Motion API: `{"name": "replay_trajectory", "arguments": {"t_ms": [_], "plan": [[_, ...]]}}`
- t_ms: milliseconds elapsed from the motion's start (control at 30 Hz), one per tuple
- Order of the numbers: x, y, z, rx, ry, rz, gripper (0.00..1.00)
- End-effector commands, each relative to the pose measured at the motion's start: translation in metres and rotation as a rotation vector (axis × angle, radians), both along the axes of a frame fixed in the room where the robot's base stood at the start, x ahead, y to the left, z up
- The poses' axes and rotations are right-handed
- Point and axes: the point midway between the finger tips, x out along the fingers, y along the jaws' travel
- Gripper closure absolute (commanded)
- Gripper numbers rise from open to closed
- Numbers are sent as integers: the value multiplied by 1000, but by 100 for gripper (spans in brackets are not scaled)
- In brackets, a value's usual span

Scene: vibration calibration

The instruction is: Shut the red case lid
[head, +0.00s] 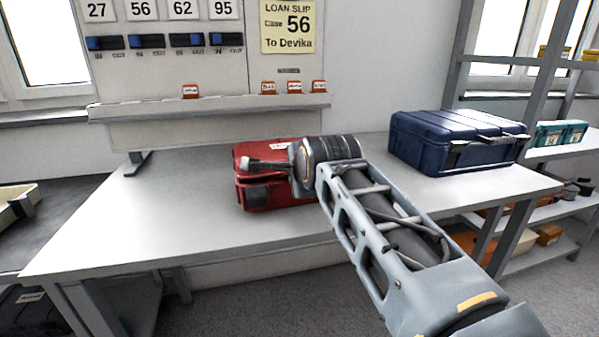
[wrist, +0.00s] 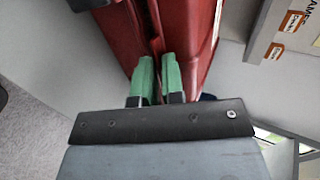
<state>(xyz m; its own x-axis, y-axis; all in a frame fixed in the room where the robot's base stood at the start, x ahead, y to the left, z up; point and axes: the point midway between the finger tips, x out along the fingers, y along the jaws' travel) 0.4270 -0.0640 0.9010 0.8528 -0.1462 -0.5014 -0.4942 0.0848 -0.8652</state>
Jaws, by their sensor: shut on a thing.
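The red case (head: 256,196) lies on the white table, partly hidden behind my arm. Its lid (head: 255,150) looks down or nearly down on the body, and a small white label shows on top. In the wrist view the red case (wrist: 188,22) fills the upper middle, with a dark seam running between two red parts. My gripper (wrist: 159,72) has its green fingertips close together at this seam, shut on a part of the case. Which part is pinched is hidden. In the head view my gripper (head: 253,164) reaches over the case from the right.
A dark blue case (head: 445,142) stands on the table (head: 150,215) to the right. A board with IN/OUT switches, orange tags and a yellow loan slip (head: 288,27) is behind. Shelves (head: 550,205) stand at the far right. The table's left part is clear.

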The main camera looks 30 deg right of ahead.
Motion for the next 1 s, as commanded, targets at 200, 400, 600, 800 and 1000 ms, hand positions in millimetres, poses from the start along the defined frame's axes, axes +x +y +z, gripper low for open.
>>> {"name": "replay_trajectory", "arguments": {"t_ms": [200, 400, 600, 800, 1000], "plan": [[0, 0, -2, 2, 6, 1, 100], [0, 0, -2, 1, 5, 1, 87], [0, -1, -1, 2, 3, -2, 68], [0, -1, -1, 0, 1, -2, 68], [0, -1, 0, 0, 0, -2, 68]]}}
